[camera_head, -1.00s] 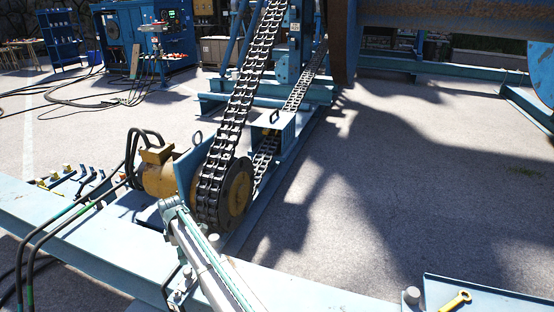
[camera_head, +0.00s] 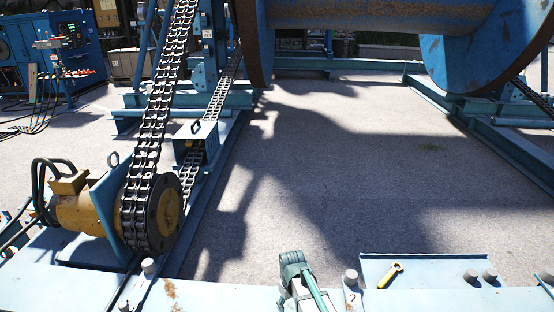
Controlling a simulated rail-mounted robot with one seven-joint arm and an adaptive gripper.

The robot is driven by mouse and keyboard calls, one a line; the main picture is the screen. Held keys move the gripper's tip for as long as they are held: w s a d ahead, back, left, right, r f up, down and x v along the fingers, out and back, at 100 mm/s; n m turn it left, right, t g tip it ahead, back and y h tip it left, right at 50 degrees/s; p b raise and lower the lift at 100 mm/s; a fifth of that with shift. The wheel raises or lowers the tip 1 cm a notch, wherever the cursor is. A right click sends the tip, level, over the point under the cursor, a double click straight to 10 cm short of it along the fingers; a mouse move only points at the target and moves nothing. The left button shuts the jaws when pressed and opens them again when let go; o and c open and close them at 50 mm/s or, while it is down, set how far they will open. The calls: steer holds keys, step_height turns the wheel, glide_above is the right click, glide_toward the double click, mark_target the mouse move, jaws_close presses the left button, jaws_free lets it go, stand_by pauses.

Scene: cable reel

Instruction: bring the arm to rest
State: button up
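A short part of my arm (camera_head: 304,296) shows at the bottom middle of the head view. It has a dark teal rounded end and pale links with a teal strip, over the near blue beam. I cannot make out gripper fingers in the view, and most of the arm is outside the frame. The visible part stands apart from the yellow motor and the large chain sprocket (camera_head: 166,212) at the left.
A blue beam (camera_head: 215,297) crosses the front, with a yellow wrench (camera_head: 391,275) on a blue plate (camera_head: 440,268) at right. A heavy chain (camera_head: 160,100) rises from the sprocket. A large reel (camera_head: 470,55) stands at the back right. The concrete floor between is clear.

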steer(key=s+d+m, duration=0.2)
steer(key=s+d, duration=0.1)
steer(key=d, duration=0.1)
steer(key=s+d+m, duration=0.2)
steer(key=s+d, duration=0.1)
steer(key=d, duration=0.1)
steer(key=s+d+m, duration=0.1)
steer(key=s+d, duration=0.2)
steer(key=d, duration=0.1)
steer(key=shift+s+d+m, duration=0.35)
steer(key=shift+s+m, duration=0.05)
steer(key=s+f+g+p, duration=0.1)
steer(key=s+f+g, duration=0.1)
steer(key=s+f, duration=0.3)
steer(key=s+f+g+p, duration=0.1)
steer(key=s+f, duration=0.3)
steer(key=s, duration=1)
steer(key=s+f+g+p, duration=0.2)
steer(key=s+f, duration=0.3)
steer(key=s, duration=0.4)
steer(key=shift+s+f+g, duration=0.3)
steer(key=shift+s+g, duration=0.1)
steer(key=shift+g, duration=0.5)
steer(key=shift+a, duration=0.1)
